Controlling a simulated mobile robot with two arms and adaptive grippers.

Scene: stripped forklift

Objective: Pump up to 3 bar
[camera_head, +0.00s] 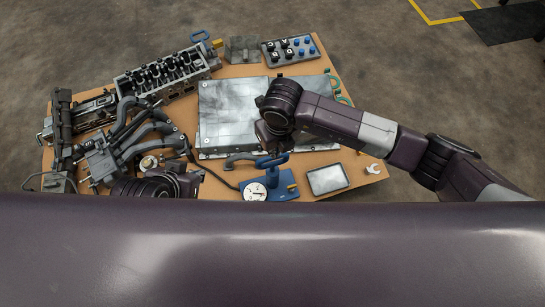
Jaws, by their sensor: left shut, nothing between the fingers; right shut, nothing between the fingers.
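A blue hand pump (273,180) stands near the front of the wooden table, with a blue handle on top. A round white pressure gauge (255,191) sits at its left front; its needle is too small to read. My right gripper (272,151) is shut and empty, pointing down just above and behind the pump handle; I cannot tell whether it touches the handle. My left gripper (198,177) is shut and empty, low at the front left of the pump and apart from it. The purple body in front hides part of the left arm.
A large metal case (225,108) lies behind the pump. An engine head (165,76) and dark manifold pipes (135,135) crowd the left. A button panel (290,50) is at the back. A grey tray (327,179) lies right of the pump.

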